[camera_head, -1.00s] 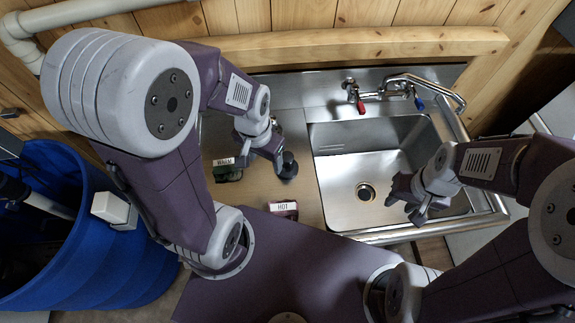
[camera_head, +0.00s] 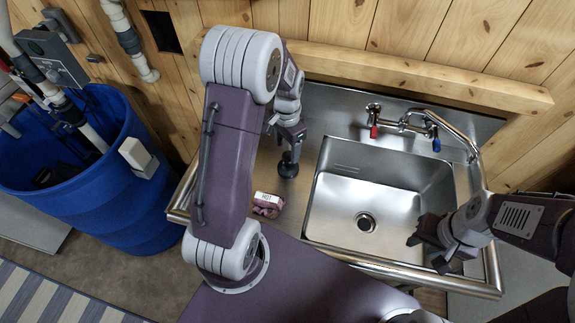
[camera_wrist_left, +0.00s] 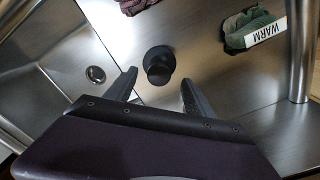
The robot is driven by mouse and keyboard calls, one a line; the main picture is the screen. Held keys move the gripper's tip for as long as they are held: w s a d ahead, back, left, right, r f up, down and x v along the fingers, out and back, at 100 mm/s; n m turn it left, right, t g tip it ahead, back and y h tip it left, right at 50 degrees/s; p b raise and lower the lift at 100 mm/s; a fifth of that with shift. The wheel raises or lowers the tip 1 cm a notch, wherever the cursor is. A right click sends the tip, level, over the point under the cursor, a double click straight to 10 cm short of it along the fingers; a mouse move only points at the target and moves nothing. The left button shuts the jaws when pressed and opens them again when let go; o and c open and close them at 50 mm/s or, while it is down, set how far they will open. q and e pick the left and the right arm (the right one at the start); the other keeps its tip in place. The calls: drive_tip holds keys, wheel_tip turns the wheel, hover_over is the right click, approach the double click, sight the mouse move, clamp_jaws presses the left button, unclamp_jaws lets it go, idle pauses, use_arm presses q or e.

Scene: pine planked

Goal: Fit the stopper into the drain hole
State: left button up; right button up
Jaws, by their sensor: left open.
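The black stopper (camera_head: 288,167) stands upright on the steel drainboard left of the basin. It also shows in the left wrist view (camera_wrist_left: 159,66), just beyond and between the fingertips. My left gripper (camera_head: 290,146) is open above and behind the stopper; its two fingers (camera_wrist_left: 160,82) are spread, with nothing held. The drain hole (camera_head: 366,222) is a round metal ring in the basin floor. It also appears at the left of the left wrist view (camera_wrist_left: 96,75). My right gripper (camera_head: 427,254) hangs over the basin's right front part, fingers apart and empty.
A dark red cloth (camera_head: 267,208) labelled HOT lies on the drainboard's front. A green cloth (camera_wrist_left: 250,30) labelled WARM shows in the left wrist view. The faucet (camera_head: 410,122) with red and blue handles stands behind the basin (camera_head: 335,205). A blue barrel (camera_head: 85,190) is at left.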

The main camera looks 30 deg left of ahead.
sight(288, 161)
use_arm(q)
drive_tip(key=shift+s+d+f, duration=0.1)
drive_tip(key=shift+d+f, duration=0.05)
drive_tip(key=shift+f, duration=0.55)
drive_tip(key=shift+d+f, duration=0.35)
drive_tip(key=shift+d, duration=0.05)
drive_tip(key=f, duration=0.3)
drive_tip(key=a+f+p, duration=0.1)
drive_tip(key=f, duration=0.1)
drive_tip(key=shift+w+f, duration=0.15)
drive_tip(key=shift+w, duration=0.05)
drive_tip(key=shift+d, duration=0.1)
clamp_jaws()
